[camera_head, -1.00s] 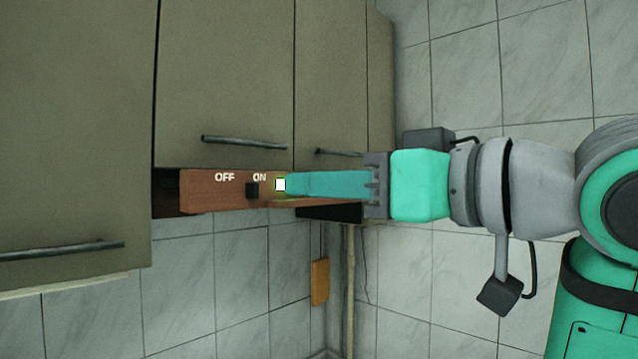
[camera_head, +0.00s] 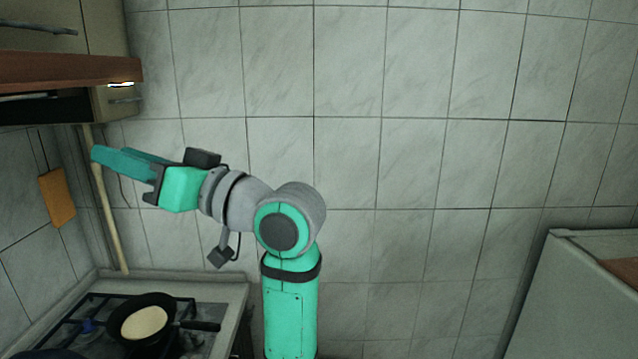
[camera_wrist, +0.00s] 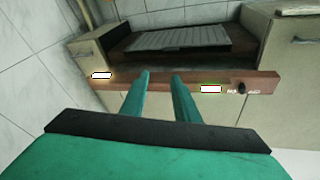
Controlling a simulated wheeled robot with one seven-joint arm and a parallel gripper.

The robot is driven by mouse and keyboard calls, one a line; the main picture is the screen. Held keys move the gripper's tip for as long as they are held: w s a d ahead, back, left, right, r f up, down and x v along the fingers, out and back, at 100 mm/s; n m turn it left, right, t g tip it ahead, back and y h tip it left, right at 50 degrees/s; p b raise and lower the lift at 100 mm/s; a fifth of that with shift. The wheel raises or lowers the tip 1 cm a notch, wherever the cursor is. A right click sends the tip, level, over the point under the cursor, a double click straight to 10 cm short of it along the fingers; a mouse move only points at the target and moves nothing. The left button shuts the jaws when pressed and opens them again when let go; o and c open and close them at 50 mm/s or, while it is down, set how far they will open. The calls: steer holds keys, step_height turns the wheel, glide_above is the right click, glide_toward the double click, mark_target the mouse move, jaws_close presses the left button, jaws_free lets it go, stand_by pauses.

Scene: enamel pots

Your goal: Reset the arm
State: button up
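My gripper (camera_head: 94,154) is in the left half of the head view, in front of the tiled wall. It points left, toward the corner by the range hood. In the wrist view its two green fingers (camera_wrist: 161,75) stand apart with nothing between them. Beyond them is the hood's wooden front strip (camera_wrist: 133,83), with a dark knob switch (camera_wrist: 241,87) at its right. The fingers appear clear of the strip and the switch. The hood strip (camera_head: 60,68) also shows at the upper left of the head view.
Below my arm is a gas stove (camera_head: 215,291) with a black pan (camera_head: 112,322) holding something pale. An orange board (camera_head: 57,197) hangs on the left wall near a long pole (camera_head: 108,220). A white cabinet-like body (camera_head: 570,300) stands at lower right. The middle wall (camera_head: 420,160) is clear.

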steer(key=w+d+f+m+t+h, duration=0.25)
steer(key=w+f+m+t, duration=0.2)
steer(key=f, duration=0.75)
steer(key=w+d+f+m+t+h, duration=0.2)
steer(key=w+d+f+m+t, duration=0.3)
steer(key=f, duration=0.6)
steer(key=s+d+f+m+t+h, duration=0.15)
steer(key=d+f+h, duration=0.3)
steer(key=f, duration=0.85)
steer(key=s+d+f+m+t+h, duration=0.1)
steer(key=s+d+f+m+h, duration=0.3)
steer(key=f, duration=0.9)
steer(key=s+d+f+h, duration=0.3)
steer(key=s+d+f, duration=0.2)
steer(key=s+f, duration=0.25)
steer(key=s+d+f+h, duration=0.2)
steer(key=s+d+f, duration=0.3)
steer(key=s, duration=0.4)
steer(key=s+d+n+g+h, duration=0.1)
steer(key=s+n+h, duration=0.1)
steer(key=s, duration=1.9)
steer(key=shift+s+d+f+n+g, duration=0.15)
steer(key=shift+d+f+n+g, duration=0.2)
steer(key=shift+n, duration=0.45)
